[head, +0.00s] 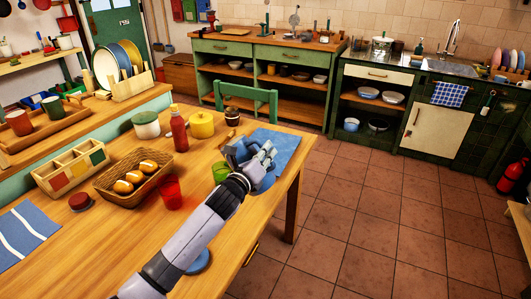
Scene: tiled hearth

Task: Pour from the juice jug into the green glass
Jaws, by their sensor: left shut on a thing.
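My left gripper (258,158) reaches over the table's right end, beside the blue mat. The green glass (219,171) stands on the table just left of my gripper, partly hidden by my arm. I cannot tell whether jug and glass touch. My right gripper is not in view.
A red glass (170,193), a bread basket (135,180), a red bottle (179,131), a yellow pot (202,124) and a dark jar (232,116) stand left of and behind my gripper. The blue mat (283,143) lies at the table's right end. Open tiled floor lies beyond.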

